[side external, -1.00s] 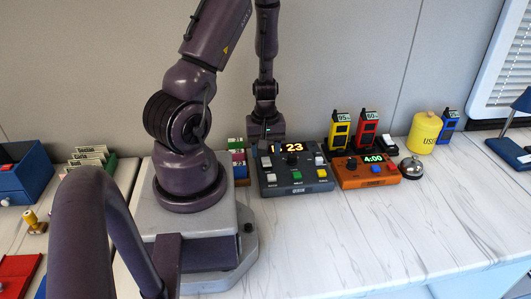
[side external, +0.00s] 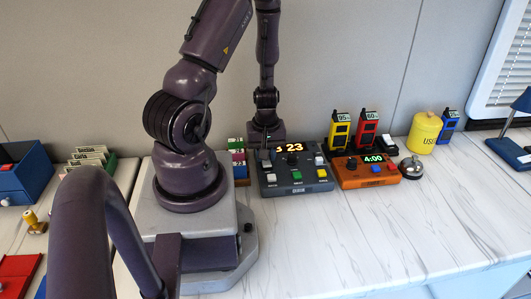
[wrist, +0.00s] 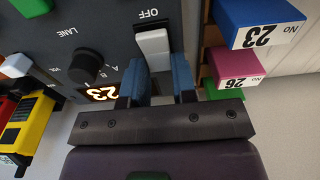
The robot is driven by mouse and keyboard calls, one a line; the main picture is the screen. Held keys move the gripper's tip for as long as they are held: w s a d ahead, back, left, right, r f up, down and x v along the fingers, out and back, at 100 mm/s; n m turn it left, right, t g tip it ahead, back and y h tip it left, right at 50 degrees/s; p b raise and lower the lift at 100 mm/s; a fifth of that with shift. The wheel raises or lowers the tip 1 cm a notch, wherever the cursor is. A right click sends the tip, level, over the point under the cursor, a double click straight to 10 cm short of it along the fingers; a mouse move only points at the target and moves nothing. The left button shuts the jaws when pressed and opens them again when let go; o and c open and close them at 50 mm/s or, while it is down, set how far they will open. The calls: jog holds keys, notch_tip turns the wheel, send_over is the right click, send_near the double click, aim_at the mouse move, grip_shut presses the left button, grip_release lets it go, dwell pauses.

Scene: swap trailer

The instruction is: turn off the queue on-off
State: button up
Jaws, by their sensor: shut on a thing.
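The dark grey queue console (side external: 295,178) stands on the counter with a lit display reading 23 (side external: 295,147). In the wrist view its white rocker switch (wrist: 153,45) sits near the console's edge, with OFF printed beside it. My gripper (side external: 266,156) is down at the console's back left corner in the side view. In the wrist view its blue fingertips (wrist: 160,70) are on either side of the rocker's near end and look shut on it. The rocker's near end is partly hidden between the fingers, so its tilt is hard to tell.
A black knob marked LANE (wrist: 85,65) is close beside the fingers. Numbered blue (wrist: 260,22) and pink (wrist: 237,65) blocks stand just beyond the console edge. An orange timer box (side external: 365,178), a bell (side external: 411,168) and yellow and red devices stand to the right.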

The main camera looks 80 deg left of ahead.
dwell(0.3)
jog(key=o, duration=0.9)
jog(key=r, duration=0.4)
jog(key=d+r, duration=0.1)
jog(key=r, duration=0.8)
jog(key=shift+d, duration=0.15)
jog(key=shift+h, duration=0.4)
jog(key=f, duration=0.4)
jog(key=a+f, duration=0.1)
jog(key=f, duration=0.3)
jog(key=a+f, duration=0.1)
jog(key=f, duration=0.4)
